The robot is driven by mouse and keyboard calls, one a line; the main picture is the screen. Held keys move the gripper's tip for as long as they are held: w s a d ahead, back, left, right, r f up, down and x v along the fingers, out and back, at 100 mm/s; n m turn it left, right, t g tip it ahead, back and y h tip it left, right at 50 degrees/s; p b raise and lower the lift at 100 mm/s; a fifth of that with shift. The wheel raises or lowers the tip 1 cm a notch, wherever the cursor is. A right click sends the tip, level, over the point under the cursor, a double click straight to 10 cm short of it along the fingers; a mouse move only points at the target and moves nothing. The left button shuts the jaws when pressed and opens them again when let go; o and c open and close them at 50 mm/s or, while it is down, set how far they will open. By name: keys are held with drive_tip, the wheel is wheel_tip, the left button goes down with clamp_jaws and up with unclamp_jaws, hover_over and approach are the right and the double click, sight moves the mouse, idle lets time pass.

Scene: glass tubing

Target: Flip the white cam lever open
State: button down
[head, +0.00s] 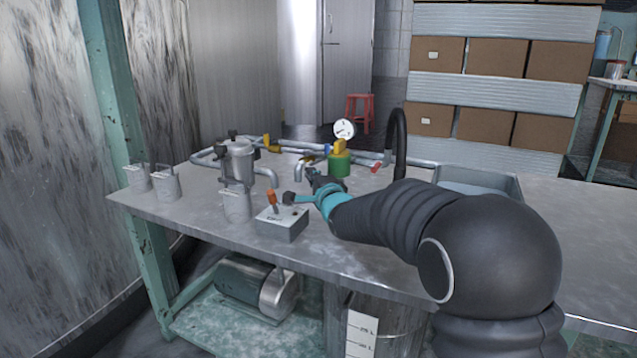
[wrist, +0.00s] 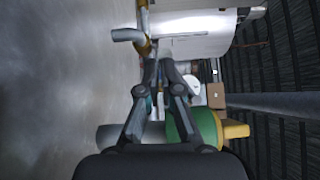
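I cannot make out a white cam lever for certain in either view. In the head view, pipework (head: 285,147) with yellow-handled valves runs along the back of the bench, beside a green cylinder (head: 339,166) with a yellow top. My gripper (head: 312,178) is over the bench, just left of the green cylinder and near a bent pipe end. In the wrist view, the fingers of my gripper (wrist: 160,66) converge, with their tips close together near a bent pipe (wrist: 127,35). Whether they touch or hold anything is unclear. The green cylinder (wrist: 205,127) lies right of the fingers.
A grey canister (head: 239,160) stands left of my gripper. A control box (head: 283,222) with an orange-topped switch sits at the bench's front edge. A round gauge (head: 344,129) stands behind the green cylinder. A black hose (head: 399,140) and a sink (head: 480,183) are right.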

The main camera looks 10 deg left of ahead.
drive_tip(key=shift+w+a+r, duration=0.15)
drive_tip(key=shift+a+r, duration=0.1)
drive_tip(key=shift+a, duration=0.45)
drive_tip(key=shift+r, duration=0.1)
wheel_tip(320, 180, up, 7)
drive_tip(key=c, duration=1.1)
unclamp_jaws()
wheel_tip(320, 180, up, 4)
drive_tip(key=shift+f, duration=0.2)
drive_tip(key=shift+c, duration=0.2)
drive_tip(key=shift+s+r, duration=0.2)
drive_tip(key=shift+r, duration=0.3)
clamp_jaws()
drive_tip(key=shift+w+d+f, duration=0.2)
drive_tip(key=shift+d+f, duration=0.1)
drive_tip(key=shift+f, duration=0.05)
